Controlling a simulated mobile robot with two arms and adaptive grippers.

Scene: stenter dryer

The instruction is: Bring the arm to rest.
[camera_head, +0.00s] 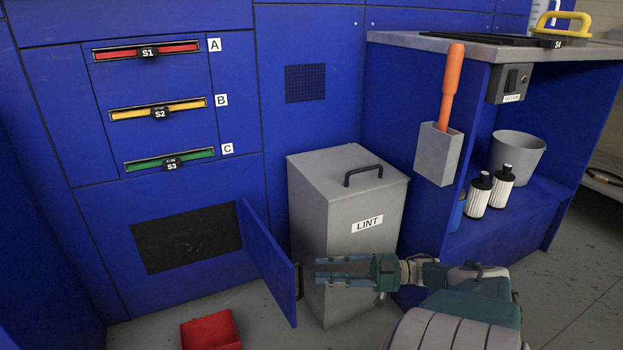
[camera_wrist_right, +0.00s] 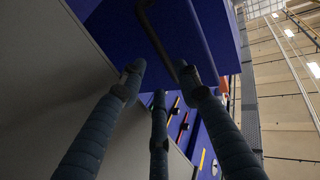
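My right arm comes in from the lower right in the head view. Its gripper (camera_head: 322,270) points left, in front of the grey lint bin (camera_head: 352,255). The fingers are spread and hold nothing; they also show in the wrist view (camera_wrist_right: 158,85). Just beyond the fingertips is the blue hatch door (camera_head: 268,262), swung open, with a dark bar handle (camera_head: 299,281). In the wrist view the handle (camera_wrist_right: 155,35) lies beyond the fingertips, and I see no grip on it. My left gripper is not in view.
Blue panels hold red, yellow and green slots S1 (camera_head: 147,51), S2 (camera_head: 158,110) and S3 (camera_head: 170,160). A dark opening (camera_head: 187,238) sits behind the door. A red box (camera_head: 210,331) is on the floor. A bench (camera_head: 490,48) with bottles and a bucket (camera_head: 517,155) stands right.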

